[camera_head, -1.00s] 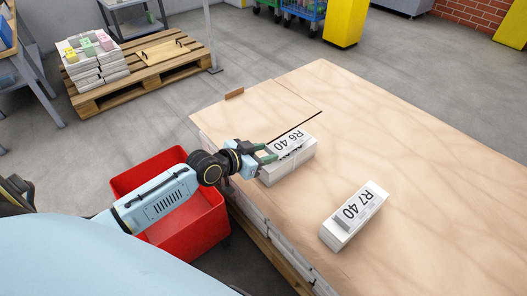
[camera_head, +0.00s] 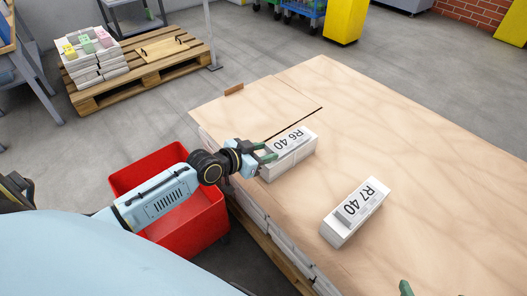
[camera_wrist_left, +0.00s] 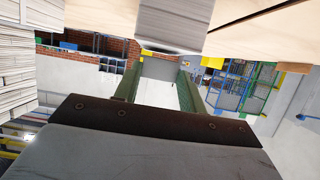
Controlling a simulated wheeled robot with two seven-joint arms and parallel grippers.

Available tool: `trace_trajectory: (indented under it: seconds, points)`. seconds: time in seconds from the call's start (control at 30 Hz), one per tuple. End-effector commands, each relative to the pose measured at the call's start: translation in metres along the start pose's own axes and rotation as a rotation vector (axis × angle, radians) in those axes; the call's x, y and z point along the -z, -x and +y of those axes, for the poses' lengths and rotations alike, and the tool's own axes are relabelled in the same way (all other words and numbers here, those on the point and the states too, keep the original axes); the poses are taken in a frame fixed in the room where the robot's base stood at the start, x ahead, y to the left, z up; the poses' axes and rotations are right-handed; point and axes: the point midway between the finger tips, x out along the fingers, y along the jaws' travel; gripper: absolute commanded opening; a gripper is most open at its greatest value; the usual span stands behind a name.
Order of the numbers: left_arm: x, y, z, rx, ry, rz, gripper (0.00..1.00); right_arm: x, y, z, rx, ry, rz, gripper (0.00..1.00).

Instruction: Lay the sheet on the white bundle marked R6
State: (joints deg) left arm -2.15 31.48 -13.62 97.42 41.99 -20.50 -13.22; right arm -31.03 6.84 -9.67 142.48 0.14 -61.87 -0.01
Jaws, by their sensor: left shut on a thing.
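The white bundle marked R6 (camera_head: 289,160) lies near the left edge of the wooden board, its "R6 40" print facing up. My left gripper (camera_head: 267,152) is at the bundle's left end, its green fingers just over the top edge. In the left wrist view, a pale flat piece that looks like the sheet (camera_wrist_left: 157,93) shows between the fingers (camera_wrist_left: 156,88). The left gripper is shut on it; in the head view the sheet cannot be told from the bundle's top. Only a green tip of my right gripper (camera_head: 405,288) shows at the bottom edge.
A second white bundle marked R7 (camera_head: 355,212) lies nearer on the board (camera_head: 430,190). A small wooden block (camera_head: 234,89) and a dark slit (camera_head: 295,124) are behind R6. A red crate (camera_head: 190,232) stands beside the board. A pallet (camera_head: 150,80) with stacked paper is at back left.

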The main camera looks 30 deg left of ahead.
Motion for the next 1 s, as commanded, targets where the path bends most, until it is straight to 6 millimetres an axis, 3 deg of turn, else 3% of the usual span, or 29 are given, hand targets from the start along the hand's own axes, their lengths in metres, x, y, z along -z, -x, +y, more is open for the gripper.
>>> trace_trajectory:
  seconds: [0.7, 0.73, 0.9, 1.0]
  points:
    - [-0.012, -0.005, 0.000, 0.000, 0.000, 0.001, 0.12, -0.007, -0.006, 0.000, 0.000, 0.000, -0.001, 0.87]
    - [-0.011, -0.005, 0.000, 0.000, 0.000, 0.001, 0.45, -0.007, -0.006, 0.000, 0.000, 0.000, -0.001, 0.87]
    - [-0.011, -0.005, 0.000, 0.000, 0.000, 0.000, 0.66, -0.006, -0.005, 0.000, 0.000, 0.000, -0.001, 0.87]
    - [-0.011, -0.005, 0.000, 0.000, 0.000, 0.000, 0.66, -0.006, -0.005, 0.000, 0.000, 0.000, -0.001, 0.87]
